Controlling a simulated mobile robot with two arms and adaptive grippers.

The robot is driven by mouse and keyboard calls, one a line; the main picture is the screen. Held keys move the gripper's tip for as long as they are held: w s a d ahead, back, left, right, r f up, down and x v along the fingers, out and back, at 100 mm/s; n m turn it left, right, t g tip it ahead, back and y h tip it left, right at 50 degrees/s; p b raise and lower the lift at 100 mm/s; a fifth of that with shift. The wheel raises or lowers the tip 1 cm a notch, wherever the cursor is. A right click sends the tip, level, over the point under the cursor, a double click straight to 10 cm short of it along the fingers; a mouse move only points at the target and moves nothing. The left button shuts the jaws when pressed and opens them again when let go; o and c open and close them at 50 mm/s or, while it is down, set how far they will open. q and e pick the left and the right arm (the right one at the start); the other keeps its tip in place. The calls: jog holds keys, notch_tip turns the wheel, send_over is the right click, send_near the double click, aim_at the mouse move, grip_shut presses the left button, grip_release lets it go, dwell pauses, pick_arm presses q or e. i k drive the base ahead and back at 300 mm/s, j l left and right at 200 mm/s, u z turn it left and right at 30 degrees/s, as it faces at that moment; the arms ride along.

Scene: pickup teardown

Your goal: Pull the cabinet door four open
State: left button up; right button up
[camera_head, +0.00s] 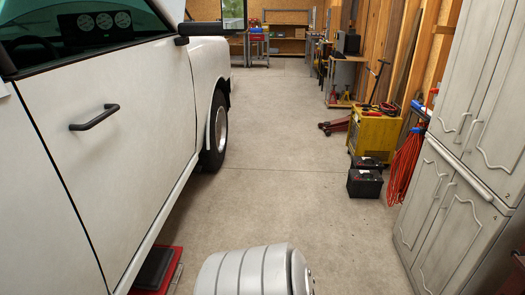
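A tall pale grey cabinet (483,165) stands at the right edge of the view, partly cut off by the frame. It has upper and lower doors with raised panel trim. The lower right door, cabinet door four (460,245), has a small "4" near its upper right corner and appears shut. A slim handle (450,189) is near the top of the lower doors; I cannot tell for sure which door it is on. Neither of my grippers shows in the view.
A white pickup (125,150) fills the left side, its door shut. Open concrete floor (290,190) lies between it and the cabinet. Black batteries (364,183), a yellow machine (374,132) and a coiled orange cord (404,165) stand just beyond the cabinet.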

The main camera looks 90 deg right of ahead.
aim_at(465, 228)
jog(key=z, duration=4.25)
jog(key=i+j+z, duration=0.2)
